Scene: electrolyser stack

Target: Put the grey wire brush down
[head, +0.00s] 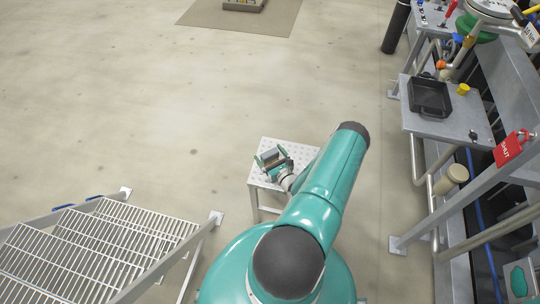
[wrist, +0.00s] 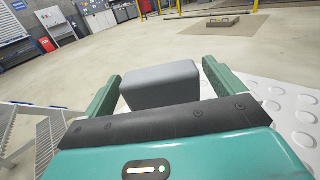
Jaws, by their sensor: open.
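The grey wire brush shows in the wrist view as a grey block (wrist: 160,84) between my gripper's two green fingers. In the head view it is a small grey block (head: 270,157) at my gripper (head: 271,158), over the white dimpled stool top (head: 301,151). My gripper (wrist: 161,82) is open, with a finger on each side of the block. A gap shows at the right finger; the left finger is close to the block or touching it. The underside of the brush is hidden, so I cannot tell if it rests on the stool top.
A grated metal step platform (head: 95,245) stands at the left. At the right is a grey bench (head: 424,123) with a black tray (head: 430,97), near pipes and a red tag (head: 510,149).

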